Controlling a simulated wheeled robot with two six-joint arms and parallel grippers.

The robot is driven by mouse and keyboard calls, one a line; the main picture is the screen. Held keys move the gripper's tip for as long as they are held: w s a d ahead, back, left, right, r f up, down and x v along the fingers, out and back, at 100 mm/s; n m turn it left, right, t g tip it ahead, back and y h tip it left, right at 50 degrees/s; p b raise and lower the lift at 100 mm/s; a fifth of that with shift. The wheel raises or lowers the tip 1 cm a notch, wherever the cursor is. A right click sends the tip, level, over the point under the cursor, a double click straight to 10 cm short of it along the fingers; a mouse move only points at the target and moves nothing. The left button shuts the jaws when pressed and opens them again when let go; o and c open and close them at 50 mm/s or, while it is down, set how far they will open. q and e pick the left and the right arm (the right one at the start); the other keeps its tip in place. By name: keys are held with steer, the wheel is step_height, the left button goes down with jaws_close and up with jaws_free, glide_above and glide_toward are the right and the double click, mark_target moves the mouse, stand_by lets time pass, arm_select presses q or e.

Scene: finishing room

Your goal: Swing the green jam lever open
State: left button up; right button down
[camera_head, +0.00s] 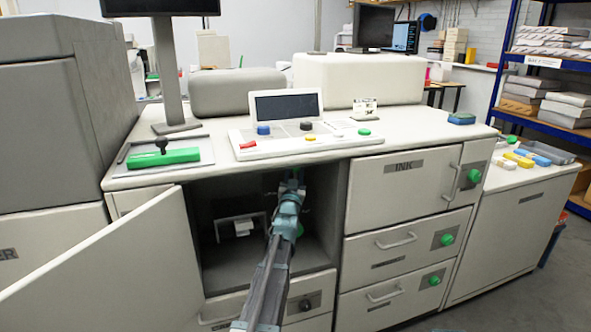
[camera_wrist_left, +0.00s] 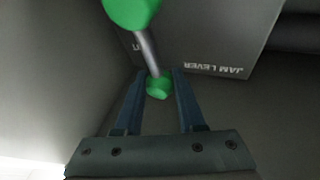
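The green jam lever shows in the left wrist view as a grey rod (camera_wrist_left: 147,52) with a large green knob (camera_wrist_left: 132,10) at the top edge and a smaller green end (camera_wrist_left: 158,87). An upside-down "JAM LEVER" label (camera_wrist_left: 214,69) is on the panel beside it. My left gripper (camera_wrist_left: 158,74) is open, its two fingers on either side of the smaller green end, with gaps visible. In the head view my left arm reaches into the open cabinet compartment (camera_head: 225,265); its fingertips are hard to make out there. A bit of green (camera_head: 300,230) shows beside the arm. My right gripper is not in view.
The cabinet door (camera_head: 120,275) stands open at the left. The compartment's walls and top surround my left arm closely. Drawers with green knobs (camera_head: 447,240) are at the right. A control panel (camera_head: 300,140) sits on top.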

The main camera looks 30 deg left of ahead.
arm_select(q)
jaws_close()
stand_by(1.0)
